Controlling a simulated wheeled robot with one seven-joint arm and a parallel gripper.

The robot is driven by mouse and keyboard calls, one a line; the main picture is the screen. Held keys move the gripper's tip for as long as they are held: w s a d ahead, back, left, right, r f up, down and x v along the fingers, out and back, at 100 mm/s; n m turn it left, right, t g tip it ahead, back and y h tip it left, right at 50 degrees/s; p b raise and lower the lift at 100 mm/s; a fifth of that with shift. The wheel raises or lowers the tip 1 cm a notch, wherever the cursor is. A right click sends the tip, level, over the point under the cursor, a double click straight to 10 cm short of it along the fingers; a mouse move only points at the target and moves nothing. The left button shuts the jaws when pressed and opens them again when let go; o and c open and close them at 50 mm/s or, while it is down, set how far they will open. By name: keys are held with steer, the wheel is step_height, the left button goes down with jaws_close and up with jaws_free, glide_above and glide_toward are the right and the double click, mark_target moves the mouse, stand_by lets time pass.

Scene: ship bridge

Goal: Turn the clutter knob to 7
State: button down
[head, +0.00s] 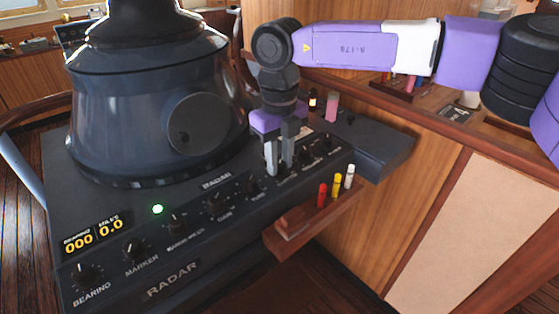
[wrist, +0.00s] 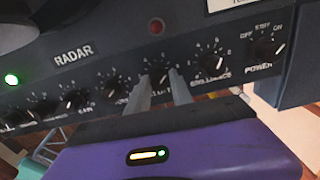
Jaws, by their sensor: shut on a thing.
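The clutter knob (wrist: 159,73) is a small black dial on the front of the dark radar console, between the tune knob (wrist: 115,90) and the brilliance knob (wrist: 212,61) in the wrist view. My gripper (wrist: 162,88) has its two grey fingers shut on the clutter knob, one on each side. The fingers partly cover its label and lower scale, and I cannot tell which number it points to. In the head view my gripper (head: 279,170) reaches down to the sloped panel and its fingers hide most of the knob.
The power knob (wrist: 265,48) lies farther right in the wrist view. A wooden shelf (head: 312,222) with red, yellow and white markers juts out near the gripper in the head view. The large radar hood (head: 150,100) rises to the left. A green light (head: 157,209) is lit.

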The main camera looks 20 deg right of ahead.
mark_target(280, 164)
steer(key=shift+m, duration=0.6)
steer(key=c, duration=1.1)
jaws_free()
steer(key=shift+c, duration=0.2)
steer(key=shift+r, duration=0.15)
step_height(280, 164, up, 8)
steer(key=shift+f, duration=0.2)
